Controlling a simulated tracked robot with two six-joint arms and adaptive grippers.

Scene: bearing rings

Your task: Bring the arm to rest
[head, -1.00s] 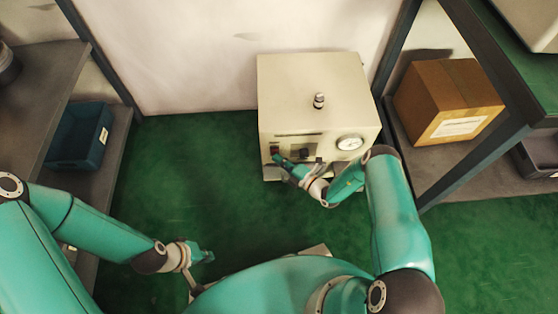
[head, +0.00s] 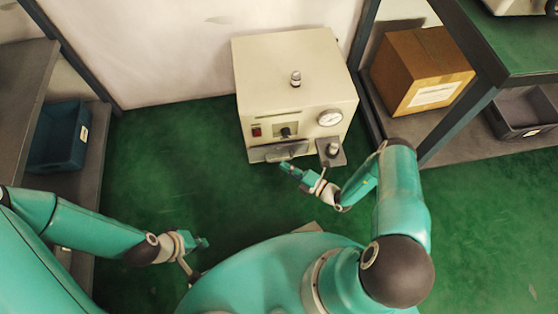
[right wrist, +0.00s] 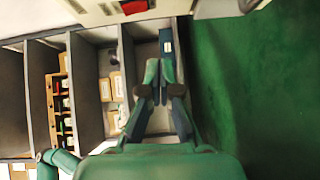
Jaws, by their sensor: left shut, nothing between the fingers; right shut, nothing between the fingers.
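My right gripper (head: 287,168) is shut and empty. It hangs just in front of the lower edge of the beige machine (head: 292,75), apart from its front panel. It also shows shut in the right wrist view (right wrist: 160,72). My left gripper (head: 204,243) is shut and empty, low at the left over the green floor. My right arm (head: 400,195) is bent in front of the machine at the right. My left arm (head: 95,232) reaches in from the left edge.
The machine has a red switch (head: 257,131), a gauge (head: 329,118) and a grey front ledge (head: 278,151). A cardboard box (head: 420,70) sits on the right shelf, a blue bin (head: 58,137) on the left shelf. Green floor (head: 160,170) between is clear.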

